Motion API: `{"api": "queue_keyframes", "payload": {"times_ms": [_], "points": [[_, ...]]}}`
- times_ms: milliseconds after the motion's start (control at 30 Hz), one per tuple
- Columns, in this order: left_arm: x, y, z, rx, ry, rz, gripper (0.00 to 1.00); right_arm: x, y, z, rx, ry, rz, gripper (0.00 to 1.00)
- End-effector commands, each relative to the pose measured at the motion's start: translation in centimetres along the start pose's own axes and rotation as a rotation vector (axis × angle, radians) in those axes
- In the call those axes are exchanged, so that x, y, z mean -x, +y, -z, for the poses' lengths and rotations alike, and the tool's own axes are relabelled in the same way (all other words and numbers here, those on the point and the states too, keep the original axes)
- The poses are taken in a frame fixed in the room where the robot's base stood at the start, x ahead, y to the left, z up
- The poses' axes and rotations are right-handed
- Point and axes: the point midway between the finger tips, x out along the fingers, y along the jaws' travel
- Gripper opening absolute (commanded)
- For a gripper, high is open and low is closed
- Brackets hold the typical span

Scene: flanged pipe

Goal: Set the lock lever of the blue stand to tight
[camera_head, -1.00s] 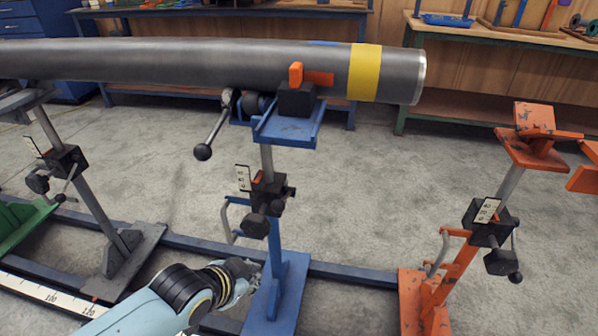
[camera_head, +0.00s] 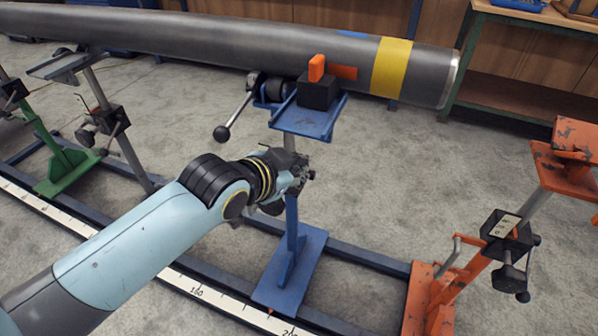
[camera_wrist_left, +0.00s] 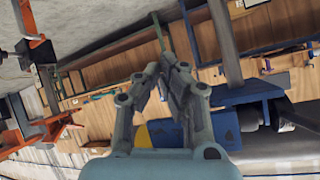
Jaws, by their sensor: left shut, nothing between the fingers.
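The blue stand (camera_head: 290,262) stands upright on the floor rail, its blue top plate (camera_head: 312,118) beneath the grey pipe (camera_head: 230,45). A black ball-ended lever (camera_head: 232,118) hangs from the left of the stand's head, slanting down to the left. My left gripper (camera_head: 303,172) is shut and empty, in front of the stand's post just below the top plate. It hides most of the black clamp collar and any small lever there. In the left wrist view my fingers (camera_wrist_left: 166,68) are together, with nothing between them. My right gripper is not in view.
An orange stand (camera_head: 440,290) is on the right and a green one (camera_head: 62,172) on the left. An orange-tabbed black block (camera_head: 320,92) sits on the blue top plate. A white scale (camera_head: 195,290) runs along the rail.

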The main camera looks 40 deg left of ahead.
Motion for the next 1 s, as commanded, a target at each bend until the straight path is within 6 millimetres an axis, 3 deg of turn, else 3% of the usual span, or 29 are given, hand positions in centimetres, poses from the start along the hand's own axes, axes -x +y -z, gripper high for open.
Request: {"api": "queue_keyframes", "payload": {"times_ms": [433,633,1000], "points": [[-9.3,0.0,0.0,0.001,0.002,0.0,0.0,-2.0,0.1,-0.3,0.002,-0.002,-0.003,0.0],[-7.8,0.0,-2.9,0.0,-0.001,0.001,0.0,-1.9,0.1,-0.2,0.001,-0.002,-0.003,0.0],[-7.4,0.0,-3.7,0.001,0.001,0.001,0.0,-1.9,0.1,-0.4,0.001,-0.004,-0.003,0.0]]}}
